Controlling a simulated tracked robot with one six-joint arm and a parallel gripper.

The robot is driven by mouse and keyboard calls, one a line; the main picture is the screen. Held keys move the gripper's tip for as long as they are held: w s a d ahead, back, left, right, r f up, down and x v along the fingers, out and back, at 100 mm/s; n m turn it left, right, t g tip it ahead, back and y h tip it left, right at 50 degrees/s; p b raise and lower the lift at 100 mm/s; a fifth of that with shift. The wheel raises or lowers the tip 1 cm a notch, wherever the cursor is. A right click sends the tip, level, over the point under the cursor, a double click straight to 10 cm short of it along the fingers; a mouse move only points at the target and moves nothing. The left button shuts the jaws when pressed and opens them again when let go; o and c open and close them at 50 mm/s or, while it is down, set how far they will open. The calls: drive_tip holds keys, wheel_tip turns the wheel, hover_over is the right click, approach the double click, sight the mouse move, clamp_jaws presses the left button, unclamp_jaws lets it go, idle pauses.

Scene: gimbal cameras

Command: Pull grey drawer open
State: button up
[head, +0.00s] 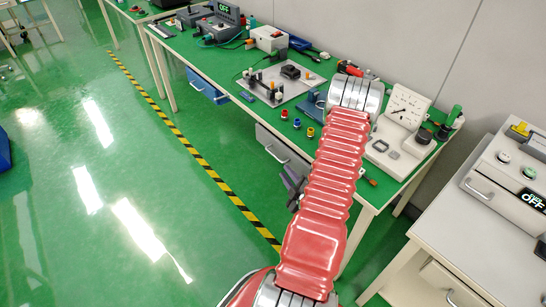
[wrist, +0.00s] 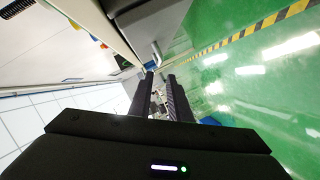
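The grey drawer (head: 290,153) is under the front edge of the green-topped bench in the head view, partly hidden by my red arm. Its bar handle (head: 275,154) is on the front face. In the wrist view the drawer's grey front (wrist: 138,22) is at the top, with the pale handle (wrist: 156,52) just beyond my fingertips. My gripper (head: 292,186) is dark and sits in front of the drawer, below the bench edge. In the wrist view my gripper (wrist: 160,76) has its two fingers apart with a gap between them. I see no clear contact with the handle.
A blue drawer (head: 205,88) is farther along the same bench. The bench top (head: 215,70) carries tools and devices. A white table (head: 440,210) with its own drawer stands at right. The green floor in front of the bench is clear, with a yellow-black stripe (head: 205,165).

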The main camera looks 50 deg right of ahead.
sight(274, 155)
drive_tip(key=x, duration=1.3)
drive_tip(key=shift+w+d+f, duration=0.1)
drive_tip(key=shift+w+d, duration=0.05)
drive_tip(key=shift+w, duration=0.1)
drive_tip(key=shift+c, duration=0.4)
clamp_jaws()
drive_tip(key=shift+s+a, duration=0.1)
drive_tip(key=shift+a, duration=0.15)
drive_tip(key=shift+d, duration=0.15)
